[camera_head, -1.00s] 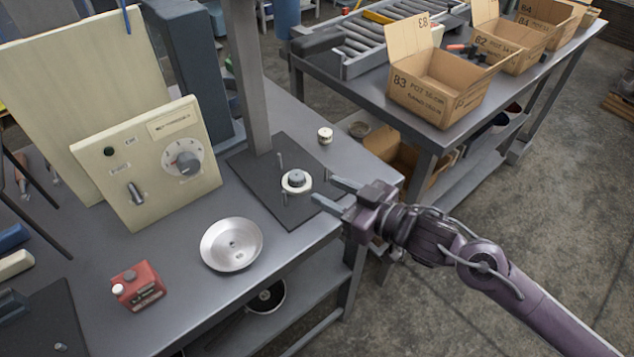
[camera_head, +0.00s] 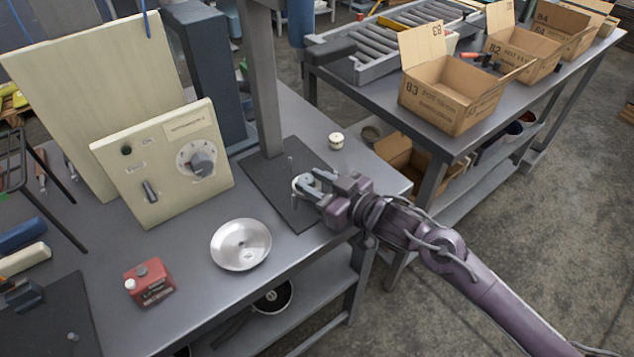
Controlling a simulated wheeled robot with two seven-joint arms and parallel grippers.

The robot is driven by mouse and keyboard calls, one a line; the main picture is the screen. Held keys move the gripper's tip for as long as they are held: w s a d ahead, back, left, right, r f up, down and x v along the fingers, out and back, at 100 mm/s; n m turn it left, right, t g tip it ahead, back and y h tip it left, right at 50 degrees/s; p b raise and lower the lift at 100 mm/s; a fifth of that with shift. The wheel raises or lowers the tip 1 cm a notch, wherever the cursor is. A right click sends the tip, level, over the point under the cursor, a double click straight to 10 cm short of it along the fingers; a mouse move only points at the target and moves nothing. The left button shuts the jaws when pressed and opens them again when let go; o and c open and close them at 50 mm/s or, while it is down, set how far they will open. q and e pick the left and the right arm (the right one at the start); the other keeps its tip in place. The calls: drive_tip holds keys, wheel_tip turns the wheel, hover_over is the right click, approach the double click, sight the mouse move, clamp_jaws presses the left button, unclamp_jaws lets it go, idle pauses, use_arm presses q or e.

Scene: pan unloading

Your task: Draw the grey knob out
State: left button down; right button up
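A grey knob (camera_head: 305,180) sits on a round white piece on a dark plate (camera_head: 262,187) near the table's right side. My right gripper (camera_head: 306,184) has its two fingers reaching to this knob, one on either side, and they partly hide it. I cannot tell whether the fingers touch it. My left gripper is not in view.
A shallow metal dish (camera_head: 241,245) and a red can (camera_head: 149,283) stand on the near table. A small white round piece (camera_head: 336,140) lies behind my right gripper. A grey post (camera_head: 265,80) rises behind the dark plate. Cardboard boxes (camera_head: 450,95) stand on the far table.

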drive_tip(key=c, duration=0.5)
drive_tip(key=o, duration=0.5)
drive_tip(key=shift+c, duration=0.2)
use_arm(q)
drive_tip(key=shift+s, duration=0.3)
use_arm(e)
drive_tip(key=c, duration=0.5)
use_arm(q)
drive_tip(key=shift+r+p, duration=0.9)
use_arm(e)
drive_tip(key=shift+r, duration=0.8)
drive_tip(key=shift+c, duration=0.3)
